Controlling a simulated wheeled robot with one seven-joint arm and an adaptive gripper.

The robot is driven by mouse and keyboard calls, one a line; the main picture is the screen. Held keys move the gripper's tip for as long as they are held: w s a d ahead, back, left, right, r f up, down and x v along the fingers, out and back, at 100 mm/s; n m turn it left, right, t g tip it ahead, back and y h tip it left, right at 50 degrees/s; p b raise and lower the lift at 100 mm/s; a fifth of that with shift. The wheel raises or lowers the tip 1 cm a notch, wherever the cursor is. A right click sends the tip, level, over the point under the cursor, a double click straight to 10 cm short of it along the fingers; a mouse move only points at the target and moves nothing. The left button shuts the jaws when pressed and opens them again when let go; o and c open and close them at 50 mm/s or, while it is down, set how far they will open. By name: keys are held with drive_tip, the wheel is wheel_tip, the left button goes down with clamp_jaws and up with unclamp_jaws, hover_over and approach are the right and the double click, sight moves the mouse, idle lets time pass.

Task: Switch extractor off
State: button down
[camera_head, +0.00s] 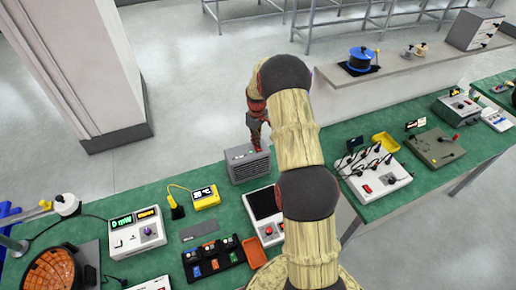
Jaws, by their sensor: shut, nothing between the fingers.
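A grey box with a slatted front, which looks like the extractor (247,165), stands near the back edge of the green bench. I cannot make out its switch or whether it is running. My gripper (260,143) is small and dark with red parts. It is shut and empty, pointing down just behind and above the top of the grey box. I cannot tell whether the fingertips touch it. My arm crosses the middle of the view and hides part of the bench to the right of the box.
A white device with a dark panel (264,210) stands in front of the box. A yellow meter (205,197) and a white power supply (137,232) are on the left. An orange tray (254,252) lies in front. A white wired unit (373,176) stands on the right. A pillar (85,70) rises at back left.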

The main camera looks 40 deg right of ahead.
drive_tip(key=shift+s+f, duration=0.1)
drive_tip(key=shift+f, duration=0.35)
drive_tip(key=shift+r, duration=0.1)
drive_tip(key=shift+r+p, duration=1.45)
drive_tip(key=shift+r, duration=2)
drive_tip(key=shift+f, duration=0.1)
